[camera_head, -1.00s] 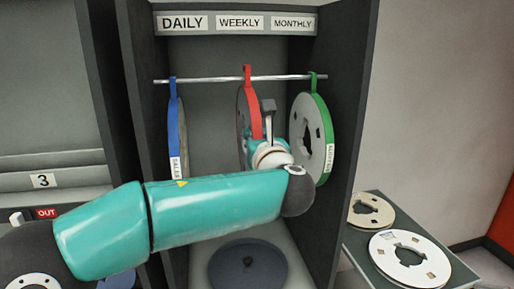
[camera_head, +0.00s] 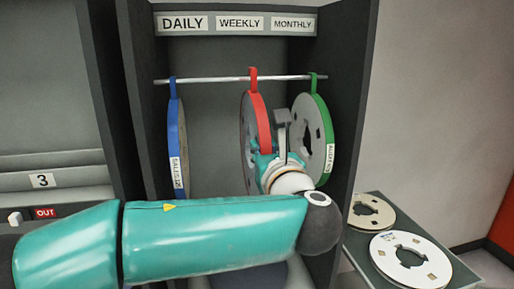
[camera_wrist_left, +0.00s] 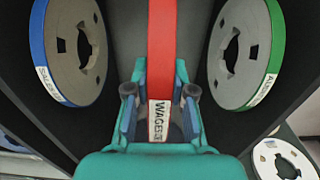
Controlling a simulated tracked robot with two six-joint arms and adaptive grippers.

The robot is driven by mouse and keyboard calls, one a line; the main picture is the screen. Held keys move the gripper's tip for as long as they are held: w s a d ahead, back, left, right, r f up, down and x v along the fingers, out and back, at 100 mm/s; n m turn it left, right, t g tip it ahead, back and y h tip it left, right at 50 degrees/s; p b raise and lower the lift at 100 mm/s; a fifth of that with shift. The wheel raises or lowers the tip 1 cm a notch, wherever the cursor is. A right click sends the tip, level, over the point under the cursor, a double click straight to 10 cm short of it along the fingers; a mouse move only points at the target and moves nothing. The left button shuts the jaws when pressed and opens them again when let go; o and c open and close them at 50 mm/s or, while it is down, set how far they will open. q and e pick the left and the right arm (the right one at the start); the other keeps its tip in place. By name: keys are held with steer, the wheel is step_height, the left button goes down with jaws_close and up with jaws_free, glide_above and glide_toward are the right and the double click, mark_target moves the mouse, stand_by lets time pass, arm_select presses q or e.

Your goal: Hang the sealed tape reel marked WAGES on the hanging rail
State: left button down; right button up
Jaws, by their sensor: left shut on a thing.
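The red-rimmed reel (camera_head: 262,125) is upright below the middle of the hanging rail (camera_head: 210,79) in the head view. Its red hook (camera_head: 252,73) overlaps the rail; I cannot tell whether it bears on it. In the left wrist view its red band (camera_wrist_left: 163,60) carries a label reading WAGES (camera_wrist_left: 159,122). My left gripper (camera_wrist_left: 160,105) is shut on the lower part of this reel. In the head view the left gripper (camera_head: 265,160) partly hides the reel's lower part. My right gripper is out of view.
A blue reel (camera_head: 175,140) hangs at the rail's left, a green reel (camera_head: 320,115) at its right. Dark cabinet walls (camera_head: 352,110) close in both sides. A sign (camera_head: 240,23) reads DAILY, WEEKLY, MONTHLY. Two loose reels lie on a side table (camera_head: 365,262), one of them white (camera_head: 440,250).

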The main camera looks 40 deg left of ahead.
arm_select(q)
steer(key=shift+v, duration=2.85)
steer(key=p+v, duration=0.1)
steer(key=v, duration=0.7)
steer(key=shift+d+r, duration=0.1)
